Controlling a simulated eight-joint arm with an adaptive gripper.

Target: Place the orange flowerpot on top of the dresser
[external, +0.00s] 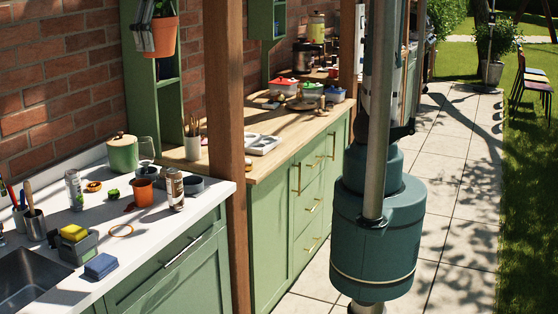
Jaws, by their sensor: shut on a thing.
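The orange flowerpot (164,38), with green leaves at its top, is high at the upper left, in front of a tall narrow green shelf unit (136,75). My gripper (144,38) comes down from the top edge of the picture and is shut on the left side of the pot's wall. The pot looks roughly upright and well above the counter. The upper part of my arm is out of frame. The green dresser (274,225) with a wooden top stands right of the wooden post; which piece is the named dresser is not certain.
The white counter (75,255) holds a green canister (122,155), cans, an orange cup (143,191), sponges and a sink (28,280). The wooden top bears colored pots (283,87) and a white tray (262,145). A wooden post (225,150) stands between them.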

